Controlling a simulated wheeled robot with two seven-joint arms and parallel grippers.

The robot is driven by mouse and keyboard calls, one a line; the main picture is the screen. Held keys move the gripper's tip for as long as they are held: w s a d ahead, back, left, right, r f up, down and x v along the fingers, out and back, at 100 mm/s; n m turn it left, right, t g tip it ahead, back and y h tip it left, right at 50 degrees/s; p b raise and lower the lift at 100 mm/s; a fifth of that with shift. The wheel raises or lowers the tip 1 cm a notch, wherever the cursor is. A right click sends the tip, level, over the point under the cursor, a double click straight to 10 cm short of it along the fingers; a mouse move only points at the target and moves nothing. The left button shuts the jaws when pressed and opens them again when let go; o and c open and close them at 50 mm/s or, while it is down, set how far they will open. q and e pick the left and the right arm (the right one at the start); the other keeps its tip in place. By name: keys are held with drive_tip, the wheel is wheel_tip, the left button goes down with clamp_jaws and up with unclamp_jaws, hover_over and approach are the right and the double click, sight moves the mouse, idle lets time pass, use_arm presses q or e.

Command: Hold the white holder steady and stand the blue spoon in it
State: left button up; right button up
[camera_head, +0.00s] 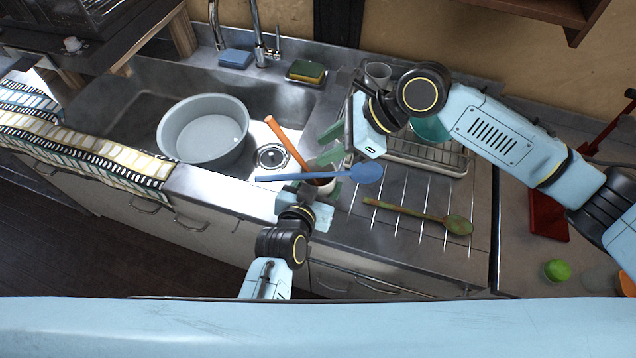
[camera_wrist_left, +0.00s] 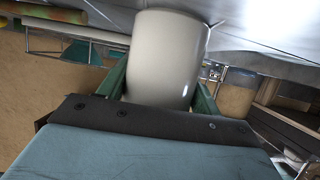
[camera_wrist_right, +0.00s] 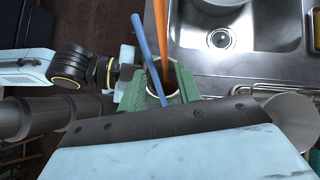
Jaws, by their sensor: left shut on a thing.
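The white holder (camera_head: 326,188) stands at the counter's front part, right of the sink; it fills the middle of the left wrist view (camera_wrist_left: 168,55). My left gripper (camera_head: 312,190) is shut on it from the front. The blue spoon (camera_head: 300,177) stretches across above the holder's mouth, its bowl to the right and its handle to the left; it also shows in the right wrist view (camera_wrist_right: 146,48). My right gripper (camera_head: 330,145) is above the holder, its green fingers apart on either side of the spoon. I cannot tell whether the spoon touches the rim.
An orange utensil (camera_head: 285,142) leans out of the holder to the left. A mottled green spoon (camera_head: 415,215) lies on the drainboard. A grey basin (camera_head: 203,130) sits in the sink. A dish rack (camera_head: 430,157) stands behind, under my right arm.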

drive_tip(key=v, duration=1.1)
drive_tip(key=shift+r, duration=0.25)
drive_tip(key=shift+s+d, duration=0.1)
